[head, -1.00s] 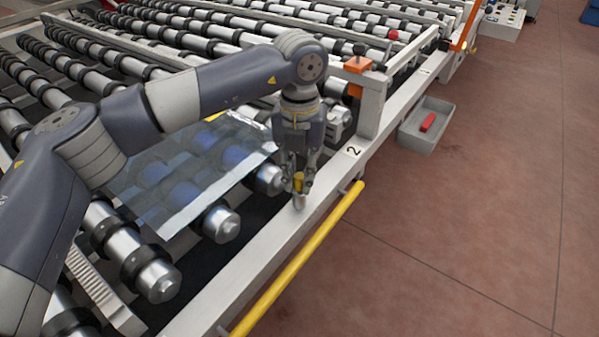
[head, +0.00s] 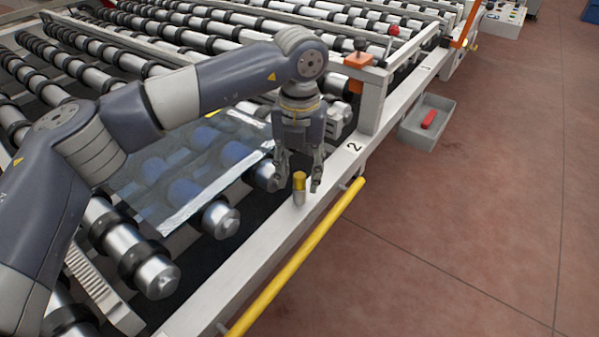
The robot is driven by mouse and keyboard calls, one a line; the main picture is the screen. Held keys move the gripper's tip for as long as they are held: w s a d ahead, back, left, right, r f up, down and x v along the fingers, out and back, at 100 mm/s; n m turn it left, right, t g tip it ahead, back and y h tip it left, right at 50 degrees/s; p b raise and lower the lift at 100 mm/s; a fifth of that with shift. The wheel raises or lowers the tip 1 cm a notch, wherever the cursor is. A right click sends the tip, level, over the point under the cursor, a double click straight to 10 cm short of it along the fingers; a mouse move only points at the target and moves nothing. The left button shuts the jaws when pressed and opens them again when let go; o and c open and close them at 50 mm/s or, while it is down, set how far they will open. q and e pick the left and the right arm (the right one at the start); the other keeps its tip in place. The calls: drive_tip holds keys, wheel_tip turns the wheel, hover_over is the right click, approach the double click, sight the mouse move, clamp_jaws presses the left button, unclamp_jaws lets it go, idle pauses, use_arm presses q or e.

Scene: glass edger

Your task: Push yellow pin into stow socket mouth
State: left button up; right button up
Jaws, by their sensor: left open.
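The yellow pin (head: 299,181) stands upright on the pale frame rail, its yellow top showing above a grey cylindrical lower part (head: 299,198). I cannot tell whether that grey part is the stow socket or part of the pin, and the socket mouth is hidden. My left gripper (head: 298,184) points down over the pin. Its two fingers are spread, one on each side of the yellow top, with a visible gap on the right side. My right gripper is not in view.
A glass sheet (head: 195,165) lies on the conveyor rollers left of the rail. A yellow bar (head: 298,262) runs along the rail's outer side. A grey bin (head: 426,122) holds a red piece (head: 428,119).

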use_arm(q)
wheel_tip(320, 180, up, 12)
drive_tip(key=shift+f, duration=0.25)
drive_tip(key=shift+d+f, duration=0.1)
